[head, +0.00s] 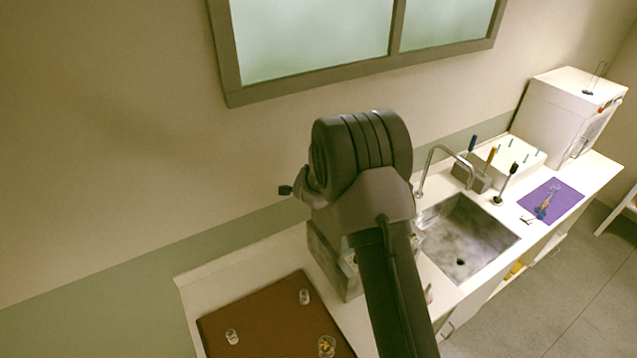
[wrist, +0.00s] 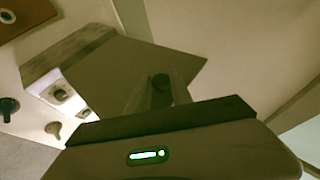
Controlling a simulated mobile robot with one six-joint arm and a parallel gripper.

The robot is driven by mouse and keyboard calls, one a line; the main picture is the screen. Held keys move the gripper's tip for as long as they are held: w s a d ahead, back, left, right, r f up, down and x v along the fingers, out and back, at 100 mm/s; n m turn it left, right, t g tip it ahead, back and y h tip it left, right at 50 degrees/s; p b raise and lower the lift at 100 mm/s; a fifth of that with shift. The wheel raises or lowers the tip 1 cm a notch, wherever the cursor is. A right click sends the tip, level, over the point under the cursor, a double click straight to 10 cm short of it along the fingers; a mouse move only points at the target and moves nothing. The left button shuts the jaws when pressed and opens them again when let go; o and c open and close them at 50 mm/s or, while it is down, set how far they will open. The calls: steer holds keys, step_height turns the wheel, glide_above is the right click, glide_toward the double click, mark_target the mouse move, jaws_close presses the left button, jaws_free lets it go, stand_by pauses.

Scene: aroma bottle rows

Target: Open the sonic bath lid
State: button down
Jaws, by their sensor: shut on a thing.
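The sonic bath (head: 325,262) is a grey metal box on the counter, mostly hidden behind my arm in the head view. Its lid (wrist: 115,68) shows in the wrist view as a dark grey flat plate with a black knob (wrist: 160,82). My gripper (wrist: 157,95) is shut on this knob, its fingers on either side. In the head view my gripper (head: 300,190) shows only partly at the left of the wrist.
A brown board (head: 265,325) with small glass vessels lies left of the bath. A sink (head: 465,240) with a curved faucet (head: 440,152) is to the right. Beyond are a tool holder (head: 470,176), a purple mat (head: 562,198) and a white box (head: 565,118). The wall is behind.

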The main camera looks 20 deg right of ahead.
steer(key=c, duration=1.2)
jaws_free()
steer(key=shift+a, duration=0.1)
steer(key=v, duration=1.7)
steer(key=shift+s+r+b, duration=0.1)
steer(key=shift+s+b, duration=0.1)
steer(key=shift+b, duration=0.2)
steer(key=shift+w, duration=0.1)
